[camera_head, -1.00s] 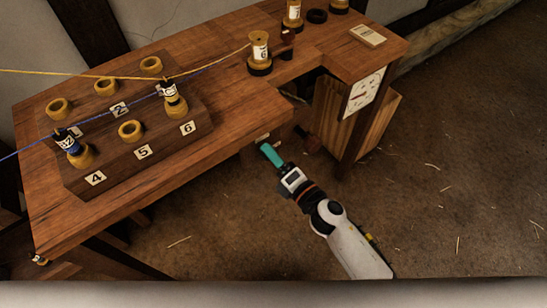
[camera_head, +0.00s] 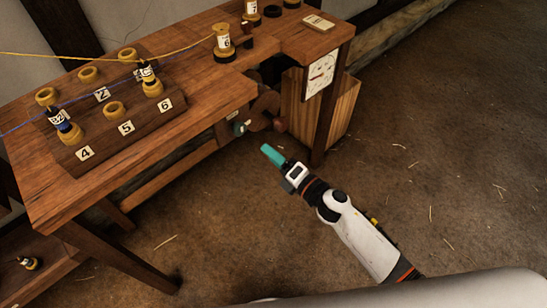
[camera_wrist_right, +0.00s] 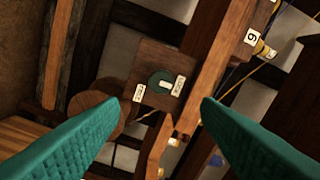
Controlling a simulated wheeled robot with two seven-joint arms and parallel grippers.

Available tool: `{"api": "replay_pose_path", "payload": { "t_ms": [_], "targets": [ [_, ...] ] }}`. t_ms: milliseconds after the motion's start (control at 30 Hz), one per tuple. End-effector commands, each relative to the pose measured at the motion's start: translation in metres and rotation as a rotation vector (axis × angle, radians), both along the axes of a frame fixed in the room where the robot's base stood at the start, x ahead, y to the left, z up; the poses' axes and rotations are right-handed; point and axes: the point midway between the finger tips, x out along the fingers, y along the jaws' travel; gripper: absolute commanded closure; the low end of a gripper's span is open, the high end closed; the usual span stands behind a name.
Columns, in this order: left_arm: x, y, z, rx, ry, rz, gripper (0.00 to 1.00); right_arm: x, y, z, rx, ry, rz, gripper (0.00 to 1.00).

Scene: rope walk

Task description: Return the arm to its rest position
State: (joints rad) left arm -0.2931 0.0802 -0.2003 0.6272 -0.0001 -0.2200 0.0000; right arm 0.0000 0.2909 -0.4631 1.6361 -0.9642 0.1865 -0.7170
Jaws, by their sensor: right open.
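My right gripper (camera_head: 272,155) has teal fingers and hangs empty in the air, off the front edge of the wooden table (camera_head: 190,95). In the right wrist view the two fingers of the right gripper (camera_wrist_right: 160,108) stand wide apart with nothing between them. Beyond them is a round green switch (camera_wrist_right: 162,84) on a wooden block with two small labels, apart from the fingers. My left gripper is not in view.
A numbered peg board (camera_head: 120,130) with spools stands on the table. A dial (camera_head: 319,74) is fixed below the table's right end, beside a wooden bin (camera_head: 344,108). The floor at right is clear apart from straw.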

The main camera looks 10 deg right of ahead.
Motion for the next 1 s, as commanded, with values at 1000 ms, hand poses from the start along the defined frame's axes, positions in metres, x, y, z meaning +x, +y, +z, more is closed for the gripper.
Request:
{"api": "replay_pose_path", "payload": {
  "t_ms": [1000],
  "targets": [
    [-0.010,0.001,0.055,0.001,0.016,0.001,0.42,-0.232,-0.153,-0.329,0.785,1.286,-1.059,0.42]
  ]
}}
